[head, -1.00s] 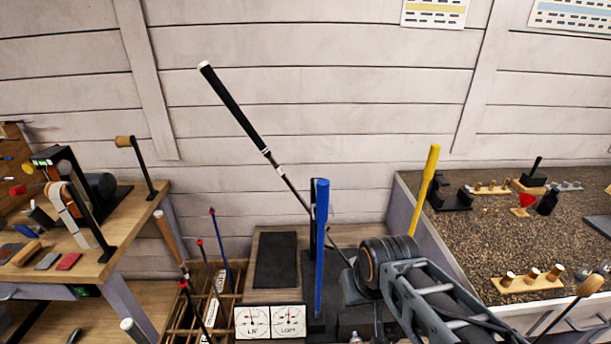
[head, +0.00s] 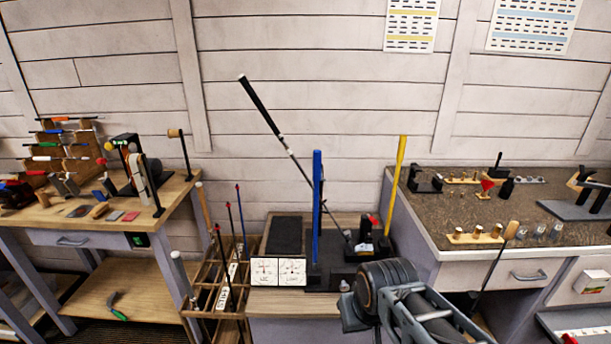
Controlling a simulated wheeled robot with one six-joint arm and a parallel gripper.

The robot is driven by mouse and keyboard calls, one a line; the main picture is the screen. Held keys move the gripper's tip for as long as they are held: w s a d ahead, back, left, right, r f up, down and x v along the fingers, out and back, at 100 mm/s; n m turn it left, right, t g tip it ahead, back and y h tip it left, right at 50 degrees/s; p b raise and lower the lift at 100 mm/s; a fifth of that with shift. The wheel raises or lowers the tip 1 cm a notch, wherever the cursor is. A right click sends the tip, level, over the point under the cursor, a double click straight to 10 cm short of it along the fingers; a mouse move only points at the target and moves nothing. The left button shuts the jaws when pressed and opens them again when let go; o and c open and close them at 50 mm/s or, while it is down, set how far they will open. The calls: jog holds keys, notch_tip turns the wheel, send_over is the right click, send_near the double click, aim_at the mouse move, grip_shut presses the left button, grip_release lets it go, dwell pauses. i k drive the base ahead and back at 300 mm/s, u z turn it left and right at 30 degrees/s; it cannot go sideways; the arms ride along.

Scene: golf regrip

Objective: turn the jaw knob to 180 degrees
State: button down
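A golf club (head: 262,108) with a black grip stands tilted at a small station, its lower end near a black holder (head: 366,243) with a small red part (head: 374,220). I cannot tell for sure which part is the jaw knob; the red part is too small to read, and no angle marking is legible. My arm enters from the bottom right, its dark round joint in front of the station's lower right. The fingertips of my gripper are hidden or cannot be made out, so its opening and any contact do not show.
A blue post (head: 317,205) and a yellow post (head: 396,185) stand at the station beside two dial gauges (head: 278,271). A wooden rack (head: 208,297) holds shafts at left. A left workbench (head: 150,207) and a right bench (head: 470,213) carry tools.

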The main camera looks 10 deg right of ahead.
aim_at(344, 286)
jog(key=u, duration=0.75)
jog(key=i, duration=0.7)
jog(key=z, duration=1.1)
jog(key=i, duration=0.45)
jog(key=k, duration=0.5)
jog(key=u, duration=0.35)
jog(key=i, duration=0.3)
jog(key=z, duration=1.35)
